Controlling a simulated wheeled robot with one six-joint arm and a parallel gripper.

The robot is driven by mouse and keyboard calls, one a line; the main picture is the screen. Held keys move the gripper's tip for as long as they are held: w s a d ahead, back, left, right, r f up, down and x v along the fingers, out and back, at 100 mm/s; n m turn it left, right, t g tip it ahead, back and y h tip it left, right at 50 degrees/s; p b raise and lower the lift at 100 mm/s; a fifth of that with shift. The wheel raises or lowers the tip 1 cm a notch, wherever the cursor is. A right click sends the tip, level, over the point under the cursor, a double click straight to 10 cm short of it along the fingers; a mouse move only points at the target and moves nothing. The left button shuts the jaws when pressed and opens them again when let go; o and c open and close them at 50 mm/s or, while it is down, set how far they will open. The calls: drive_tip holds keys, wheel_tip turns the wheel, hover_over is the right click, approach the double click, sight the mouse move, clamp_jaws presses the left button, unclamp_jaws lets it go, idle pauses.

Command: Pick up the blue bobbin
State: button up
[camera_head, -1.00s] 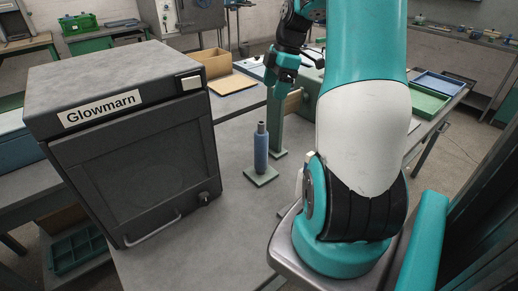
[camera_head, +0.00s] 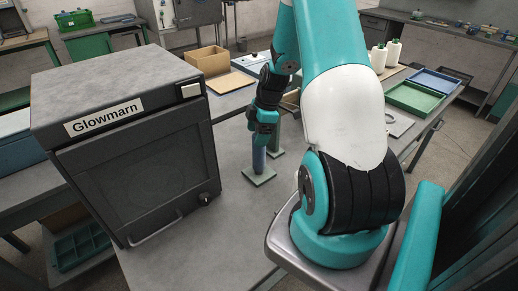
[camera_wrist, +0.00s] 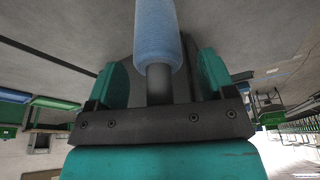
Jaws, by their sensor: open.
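The blue bobbin (camera_head: 259,159) stands upright on a small green square base (camera_head: 259,176) on the grey table, right of the dark oven. Its upper part is hidden behind my gripper in the head view. My gripper (camera_head: 261,143) is over the top of the bobbin, pointing down, and is open. In the wrist view the bobbin (camera_wrist: 158,38) and its dark spindle end (camera_wrist: 159,82) lie between the two teal fingers of my gripper (camera_wrist: 161,80), with gaps on both sides.
The dark oven labelled Glowmarn (camera_head: 130,150) stands close on the left. A cardboard box (camera_head: 207,61), a green tray (camera_head: 417,98) and white cones (camera_head: 393,54) are further back. The table in front is clear.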

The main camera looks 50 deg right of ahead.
drive_tip(key=c, duration=0.8)
drive_tip(key=shift+c, duration=0.2)
drive_tip(key=shift+r, duration=0.1)
